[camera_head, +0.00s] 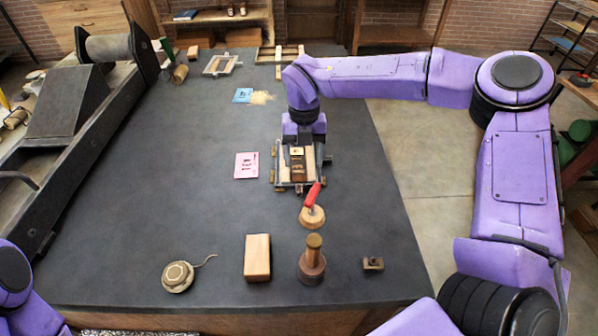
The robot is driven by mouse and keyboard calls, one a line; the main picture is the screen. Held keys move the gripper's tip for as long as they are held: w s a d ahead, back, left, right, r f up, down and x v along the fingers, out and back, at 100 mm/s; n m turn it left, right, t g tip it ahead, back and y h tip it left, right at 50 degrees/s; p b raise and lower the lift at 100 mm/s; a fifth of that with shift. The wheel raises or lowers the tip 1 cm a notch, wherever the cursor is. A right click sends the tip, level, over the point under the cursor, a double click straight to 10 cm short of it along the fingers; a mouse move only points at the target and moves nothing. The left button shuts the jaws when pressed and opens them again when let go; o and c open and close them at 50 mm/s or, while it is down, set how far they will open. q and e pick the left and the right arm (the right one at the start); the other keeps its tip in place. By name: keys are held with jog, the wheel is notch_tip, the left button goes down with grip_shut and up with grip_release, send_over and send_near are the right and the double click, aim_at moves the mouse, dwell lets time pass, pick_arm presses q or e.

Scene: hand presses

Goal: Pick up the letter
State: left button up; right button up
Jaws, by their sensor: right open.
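A small dark brown block with a pale top (298,166) sits inside a wooden and metal frame (281,172) right of the table's middle; it may be the letter, but it is too small to tell. My right gripper (303,145) points down at the far side of this frame, close over the blocks in it. It is open; its fingertips are partly hidden and I see nothing held. Only purple links of my left arm show at the lower left corner; its gripper is out of view.
The dark table holds a pink printed card (246,165), a blue card (243,96), a red-handled tool (312,207), a wooden block (257,257), a round wood-topped tool (312,260) and a tape reel (178,276). A large press (75,110) stands left. The left-middle tabletop is clear.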

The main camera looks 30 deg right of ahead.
aim_at(299, 172)
jog(key=f, duration=0.1)
jog(key=w+f+p, duration=0.1)
jog(key=f, duration=0.1)
jog(key=w+f, duration=0.1)
jog(key=f, duration=0.1)
jog(key=shift+a+f+p, duration=0.15)
jog(key=shift+a+p, duration=0.2)
jog(key=shift+a, duration=0.05)
jog(key=shift+f, duration=0.25)
jog(key=shift+s+r, duration=0.15)
jog(key=shift+s, duration=0.25)
jog(key=c, duration=0.4)
jog(key=shift+w, duration=0.2)
jog(key=c, duration=0.7)
jog(key=shift+s, duration=0.1)
jog(key=shift+c, duration=0.6)
